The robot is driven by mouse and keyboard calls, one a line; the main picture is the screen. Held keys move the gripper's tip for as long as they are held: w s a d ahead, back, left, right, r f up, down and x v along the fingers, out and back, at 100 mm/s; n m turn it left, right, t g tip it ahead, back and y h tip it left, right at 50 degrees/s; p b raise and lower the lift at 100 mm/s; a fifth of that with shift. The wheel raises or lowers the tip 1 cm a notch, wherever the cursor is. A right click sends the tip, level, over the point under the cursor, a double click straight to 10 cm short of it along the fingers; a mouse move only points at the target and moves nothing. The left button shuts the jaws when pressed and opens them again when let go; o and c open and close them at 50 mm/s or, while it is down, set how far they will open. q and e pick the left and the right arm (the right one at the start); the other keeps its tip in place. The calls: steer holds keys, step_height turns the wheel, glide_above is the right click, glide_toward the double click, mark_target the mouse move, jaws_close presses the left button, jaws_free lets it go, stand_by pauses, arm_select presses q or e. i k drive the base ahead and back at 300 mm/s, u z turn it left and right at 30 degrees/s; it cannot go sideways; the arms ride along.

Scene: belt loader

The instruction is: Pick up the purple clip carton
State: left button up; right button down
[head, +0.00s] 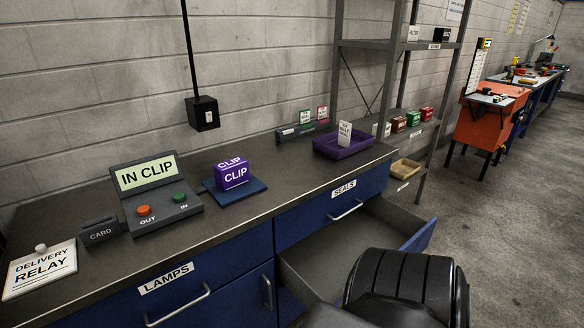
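The purple clip carton (232,175) is a small box with white "CLIP" lettering on its front and top. It sits upright on a flat dark blue pad (251,190) on the grey counter, right of the console that reads "IN CLIP" (146,173). Nothing covers the carton's front or top. Neither my left nor my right gripper shows in the head view, and nothing is touching the carton.
The console has a red and a green button. A purple tray (342,144) stands right. The SEALS drawer (417,237) is pulled open below. A black ribbed rounded form (400,281) fills the lower right.

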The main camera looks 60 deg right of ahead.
mark_target(229, 174)
steer(key=z, duration=1.95)
